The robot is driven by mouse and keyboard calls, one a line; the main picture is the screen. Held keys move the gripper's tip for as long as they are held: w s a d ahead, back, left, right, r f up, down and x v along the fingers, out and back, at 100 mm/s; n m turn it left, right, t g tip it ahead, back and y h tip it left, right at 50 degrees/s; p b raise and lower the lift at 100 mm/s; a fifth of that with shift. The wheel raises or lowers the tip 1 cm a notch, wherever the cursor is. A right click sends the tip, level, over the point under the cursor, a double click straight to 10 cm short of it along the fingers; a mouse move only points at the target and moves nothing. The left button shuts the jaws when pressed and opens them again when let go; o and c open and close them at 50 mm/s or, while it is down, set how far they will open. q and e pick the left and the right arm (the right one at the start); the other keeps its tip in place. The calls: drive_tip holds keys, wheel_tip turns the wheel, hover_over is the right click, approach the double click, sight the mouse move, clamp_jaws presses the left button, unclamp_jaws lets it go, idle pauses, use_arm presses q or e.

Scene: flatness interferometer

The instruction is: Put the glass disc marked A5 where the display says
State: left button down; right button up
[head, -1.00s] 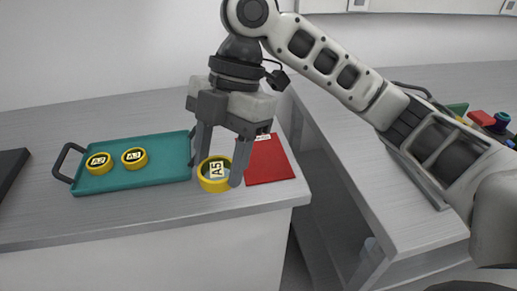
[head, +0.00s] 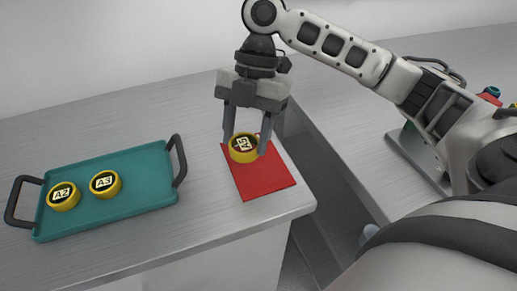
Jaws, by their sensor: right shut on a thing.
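The glass disc marked A5 (head: 242,148) has a yellow rim and a dark face with a white label. My right gripper (head: 246,146) is shut on it, one finger on each side. The disc is over the back-left part of a red mat (head: 265,184); I cannot tell whether it touches the mat. The discs marked A2 (head: 63,197) and A3 (head: 105,184) lie on the left part of a teal tray (head: 140,202). No display with readable text shows. My left gripper is not in view.
The grey worktop (head: 215,215) is clear between tray and mat. The tray has a dark handle (head: 180,160) at each end. A gap separates this worktop from another on the right. Small coloured objects (head: 489,95) stand at the far right.

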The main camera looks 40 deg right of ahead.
drive_tip(key=d+f, duration=0.2)
drive_tip(key=f, duration=0.1)
drive_tip(key=shift+w+d, duration=0.15)
drive_tip(key=shift+d+f, duration=0.15)
drive_tip(key=shift+f, duration=0.75)
drive_tip(key=shift+d+f, duration=0.1)
drive_tip(key=shift+f, duration=0.75)
drive_tip(key=o, duration=1)
drive_tip(key=v, duration=1.2)
drive_tip(key=shift+a+r, duration=0.1)
